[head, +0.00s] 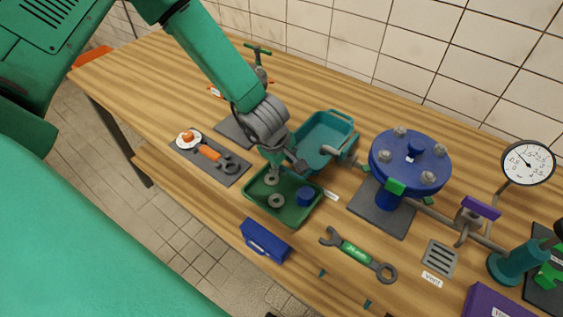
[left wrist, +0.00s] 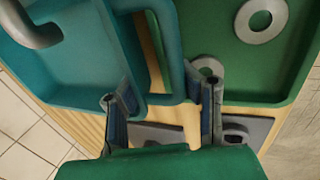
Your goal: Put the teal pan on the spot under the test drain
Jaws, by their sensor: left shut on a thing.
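The teal pan (head: 322,140) is a rectangular tray with loop handles, in the middle of the bench. Its inside and near handle fill the left of the left wrist view (left wrist: 75,60). My left gripper (head: 291,165) is at the pan's near end, shut on that handle; the fingers (left wrist: 160,100) stand on either side of the loop. The grey drain pipe (head: 341,156) reaches over the pan's right side, and its bent end shows over the pan in the left wrist view (left wrist: 35,28). The spot itself is not visible, and I cannot tell whether the pan touches the bench. My right gripper is not in view.
A green tray (head: 262,209) with washers and a blue cup sits close by the pan's near end. The blue flanged vessel (head: 410,160) stands right of the pan. A wrench (head: 357,254) and a blue box (head: 265,241) lie toward the front edge. A grey tool mat (head: 230,169) is left.

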